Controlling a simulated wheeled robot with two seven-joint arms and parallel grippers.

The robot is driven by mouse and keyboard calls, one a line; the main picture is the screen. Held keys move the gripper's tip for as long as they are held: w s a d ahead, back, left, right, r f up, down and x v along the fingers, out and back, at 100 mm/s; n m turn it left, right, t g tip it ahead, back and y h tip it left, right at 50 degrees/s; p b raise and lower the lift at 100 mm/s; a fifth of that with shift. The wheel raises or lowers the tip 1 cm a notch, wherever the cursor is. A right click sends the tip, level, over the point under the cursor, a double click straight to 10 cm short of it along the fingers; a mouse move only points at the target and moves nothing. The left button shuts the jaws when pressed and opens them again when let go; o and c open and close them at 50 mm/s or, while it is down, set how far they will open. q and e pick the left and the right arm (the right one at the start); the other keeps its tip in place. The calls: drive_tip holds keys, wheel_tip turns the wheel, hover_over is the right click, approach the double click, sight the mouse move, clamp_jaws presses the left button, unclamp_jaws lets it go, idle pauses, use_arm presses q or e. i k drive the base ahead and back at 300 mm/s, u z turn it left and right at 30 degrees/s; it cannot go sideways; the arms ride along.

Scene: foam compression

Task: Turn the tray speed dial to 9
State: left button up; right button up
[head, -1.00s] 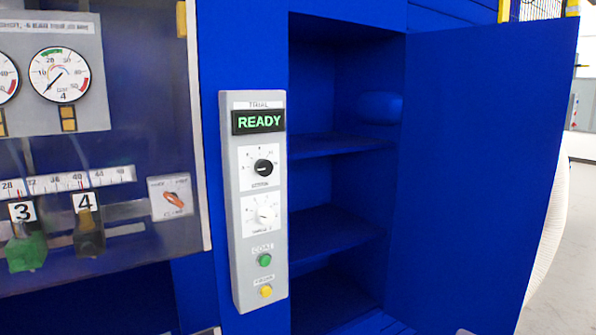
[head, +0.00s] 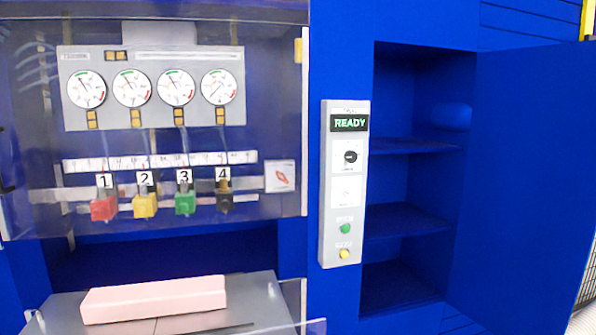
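A narrow grey control panel (head: 343,215) is mounted upright on the blue cabinet front, right of centre in the head view. Its screen (head: 350,123) reads READY in green. Below it are a black dial (head: 350,157) and a white dial (head: 346,192). Their labels and pointer settings are too small to read, so I cannot tell which one is the tray speed dial. A green button (head: 345,228) and a yellow button (head: 344,253) sit lower on the panel. Neither of my grippers is in view.
An open cupboard (head: 408,222) with shelves is right of the panel, its blue door (head: 530,190) swung out. At left, a clear cover fronts gauges (head: 176,88) and numbered coloured clamps. A pink foam block (head: 153,298) lies on a grey tray (head: 262,292).

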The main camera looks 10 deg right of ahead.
sight(350, 156)
drive_tip(key=u, duration=0.35)
drive_tip(key=k, duration=0.35)
drive_tip(key=z, duration=1)
drive_tip(key=i, duration=1.4)
drive_tip(key=u, duration=0.75)
